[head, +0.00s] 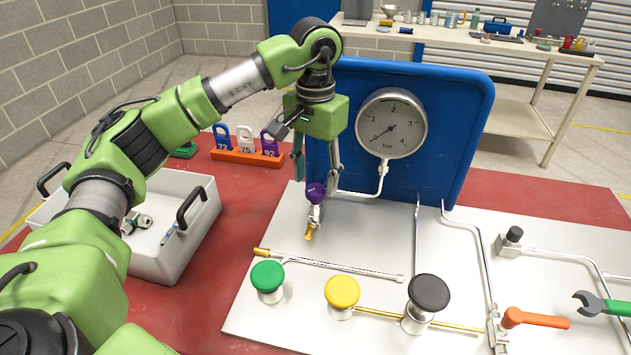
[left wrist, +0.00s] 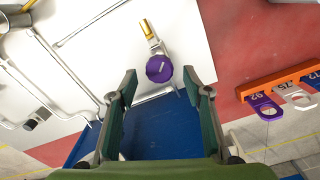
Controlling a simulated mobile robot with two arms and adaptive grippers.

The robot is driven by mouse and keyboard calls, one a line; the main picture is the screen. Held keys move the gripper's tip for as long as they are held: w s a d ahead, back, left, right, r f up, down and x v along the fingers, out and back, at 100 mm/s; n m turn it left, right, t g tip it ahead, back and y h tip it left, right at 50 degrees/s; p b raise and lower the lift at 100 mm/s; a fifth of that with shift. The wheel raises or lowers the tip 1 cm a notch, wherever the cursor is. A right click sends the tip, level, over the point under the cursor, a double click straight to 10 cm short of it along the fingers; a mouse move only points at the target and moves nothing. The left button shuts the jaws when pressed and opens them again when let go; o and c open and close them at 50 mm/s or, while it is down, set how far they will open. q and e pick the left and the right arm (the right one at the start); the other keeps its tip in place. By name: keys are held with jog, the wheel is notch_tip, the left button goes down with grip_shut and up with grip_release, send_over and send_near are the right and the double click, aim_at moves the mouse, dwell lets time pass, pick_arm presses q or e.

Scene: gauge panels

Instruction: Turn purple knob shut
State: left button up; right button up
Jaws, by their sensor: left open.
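The purple knob (head: 315,193) sits on a small valve with a brass end, at the left part of the white panel below the gauge. It also shows in the left wrist view (left wrist: 159,69), with a pale line across its top. My left gripper (head: 317,180) is open above and behind the knob. In the left wrist view the two fingertips (left wrist: 161,86) stand apart on either side of the knob, and I see no contact. The round gauge (head: 391,124) on the blue board has its needle near the low end. My right gripper is not in view.
Green (head: 267,276), yellow (head: 342,291) and black (head: 428,293) knobs stand on the white panel (head: 375,238). An orange lever (head: 536,319) is at the right. A grey bin (head: 180,255) and an orange rack (head: 232,155) with numbered tags stand at the left.

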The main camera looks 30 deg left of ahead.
aim_at(316, 188)
pick_arm(q)
notch_tip(316, 188, up, 10)
dwell(0.4)
